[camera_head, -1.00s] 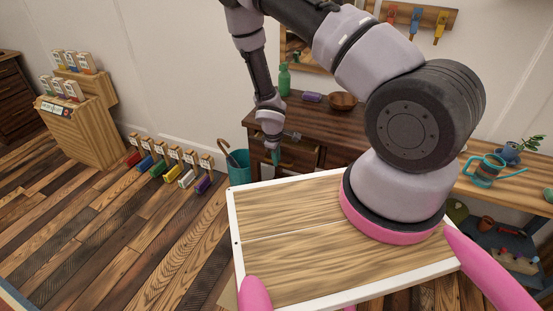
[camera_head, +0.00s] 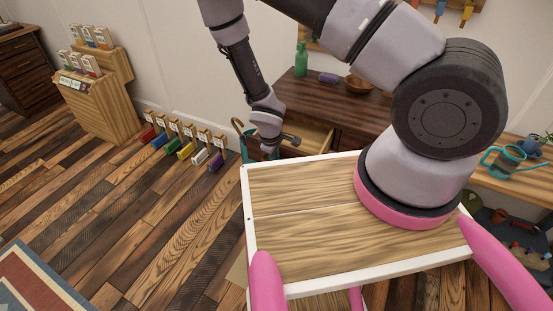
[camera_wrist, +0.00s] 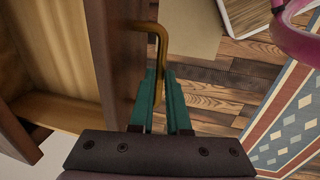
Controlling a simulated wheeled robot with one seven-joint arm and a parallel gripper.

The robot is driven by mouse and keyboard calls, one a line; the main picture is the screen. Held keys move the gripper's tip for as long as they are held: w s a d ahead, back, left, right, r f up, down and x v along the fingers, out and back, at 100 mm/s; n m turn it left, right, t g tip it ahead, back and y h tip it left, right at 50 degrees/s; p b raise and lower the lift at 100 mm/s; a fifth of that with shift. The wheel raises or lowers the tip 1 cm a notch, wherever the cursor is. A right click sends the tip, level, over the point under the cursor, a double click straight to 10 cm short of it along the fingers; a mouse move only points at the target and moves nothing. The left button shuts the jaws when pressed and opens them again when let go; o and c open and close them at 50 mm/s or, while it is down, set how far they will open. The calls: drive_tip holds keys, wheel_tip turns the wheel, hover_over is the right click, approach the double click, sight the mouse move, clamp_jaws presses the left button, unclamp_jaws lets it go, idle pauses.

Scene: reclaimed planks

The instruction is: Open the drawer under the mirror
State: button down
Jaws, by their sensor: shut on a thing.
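The dark wooden dresser (camera_head: 340,104) stands against the wall, with the mirror above it mostly hidden behind my arm. Its drawer (camera_head: 312,138) is pulled partly out, and the pale inside shows. In the wrist view the open drawer (camera_wrist: 55,112) is at the left, with its dark front (camera_wrist: 122,60) facing my gripper. A brass bar handle (camera_wrist: 161,40) stands off that front. The teal fingers of my gripper (camera_wrist: 164,92) are shut on the handle. In the head view my gripper (camera_head: 270,152) is at the drawer front, its fingertips largely hidden.
A green bottle (camera_head: 301,60), a purple item (camera_head: 328,78) and a brown bowl (camera_head: 359,84) stand on the dresser. A teal bin (camera_head: 247,150) is beside it. Several colored boxes (camera_head: 184,150) line the wall at left. The floor (camera_head: 160,220) in front is clear.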

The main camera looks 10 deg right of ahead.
drive_tip(key=c, duration=0.9)
unclamp_jaws()
drive_tip(key=r, duration=0.3)
drive_tip(key=s+a+r, duration=0.1)
drive_tip(key=r, duration=0.6)
drive_tip(key=shift+s+a+r, duration=0.15)
drive_tip(key=shift+s+r, duration=0.2)
drive_tip(key=shift+w, duration=0.1)
drive_tip(key=w+d+r+m+t+y, duration=0.1)
drive_tip(key=d+r+m, duration=0.15)
drive_tip(key=r, duration=0.75)
drive_tip(key=w+d+r+m, duration=0.2)
drive_tip(key=r+m, duration=0.1)
drive_tip(key=r, duration=0.6)
drive_tip(key=w+d+r+m+t+y, duration=0.1)
drive_tip(key=d+r+m, duration=0.2)
drive_tip(key=r, duration=0.7)
drive_tip(key=s+d+r+m+t, duration=0.1)
drive_tip(key=s+d+r+m, duration=0.1)
drive_tip(key=s+r, duration=0.2)
drive_tip(key=s+d+r+m+t, duration=0.1)
drive_tip(key=s+d+r+m, duration=0.1)
drive_tip(key=s+r, duration=0.3)
drive_tip(key=s+d+r+m+t+y, duration=0.1)
drive_tip(key=s+r, duration=0.4)
drive_tip(key=r, duration=0.5)
drive_tip(key=shift+d+r+m, duration=0.1)
drive_tip(key=shift+d+m, duration=0.65)
drive_tip(key=shift+d, duration=0.45)
